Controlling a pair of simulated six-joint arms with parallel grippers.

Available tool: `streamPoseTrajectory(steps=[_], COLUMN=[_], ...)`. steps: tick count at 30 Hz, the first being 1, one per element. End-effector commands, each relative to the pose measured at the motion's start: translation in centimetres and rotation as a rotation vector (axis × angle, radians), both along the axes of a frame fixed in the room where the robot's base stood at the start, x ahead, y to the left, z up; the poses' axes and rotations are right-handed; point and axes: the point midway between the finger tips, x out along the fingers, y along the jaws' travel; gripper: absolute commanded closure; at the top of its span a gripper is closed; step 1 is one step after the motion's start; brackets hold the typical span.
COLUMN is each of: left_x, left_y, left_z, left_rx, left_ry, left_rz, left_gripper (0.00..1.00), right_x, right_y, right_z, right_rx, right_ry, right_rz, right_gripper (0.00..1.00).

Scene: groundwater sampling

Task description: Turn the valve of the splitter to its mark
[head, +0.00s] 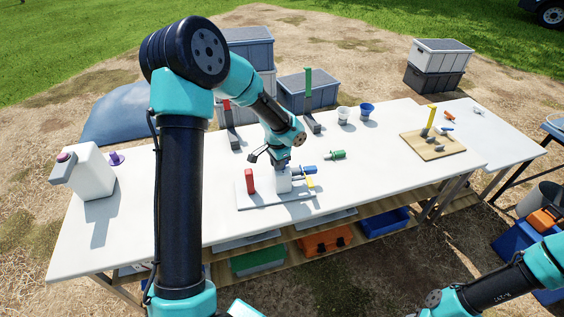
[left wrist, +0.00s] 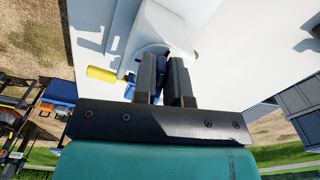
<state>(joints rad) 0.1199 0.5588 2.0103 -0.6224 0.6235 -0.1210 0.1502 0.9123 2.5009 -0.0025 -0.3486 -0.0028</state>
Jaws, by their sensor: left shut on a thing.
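The splitter is a white block (head: 283,182) on a pale grey base plate (head: 262,196), with a red upright part (head: 249,181) on its left and blue (head: 308,170) and yellow (head: 310,182) parts on its right. My left gripper (head: 281,166) points down onto the top of the block. In the left wrist view its two dark fingers (left wrist: 164,72) are close together on a blue piece (left wrist: 178,50), which looks like the valve handle. The fingers hide much of it. A yellow part (left wrist: 103,75) shows beside it. I cannot make out the mark. My right gripper is out of view.
A green fitting (head: 336,155) lies right of the splitter. Stands with red (head: 227,105) and green (head: 308,85) uprights are behind. A white jug (head: 90,172) stands at left. The table's front right is clear.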

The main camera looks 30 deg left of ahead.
Motion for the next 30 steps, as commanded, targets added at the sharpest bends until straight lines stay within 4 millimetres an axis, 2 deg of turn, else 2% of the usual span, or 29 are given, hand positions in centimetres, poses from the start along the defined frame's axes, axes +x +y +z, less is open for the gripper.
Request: streamPoseTrajectory(steps=[7, 29, 30], left_x=[0.16, 0.3, 0.29], left_y=[0.32, 0.48, 0.48], left_z=[-0.02, 0.0, 0.0], left_rx=[0.0, 0.0, 0.0], left_ry=[0.0, 0.0, 0.0], left_rz=[-0.197, -0.307, -0.307], left_gripper=[1.0, 1.0, 0.85], right_x=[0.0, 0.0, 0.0], right_y=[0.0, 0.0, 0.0], right_z=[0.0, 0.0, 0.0], right_rx=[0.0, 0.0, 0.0], right_ry=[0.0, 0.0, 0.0], right_rz=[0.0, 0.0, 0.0], right_gripper=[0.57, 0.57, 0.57])
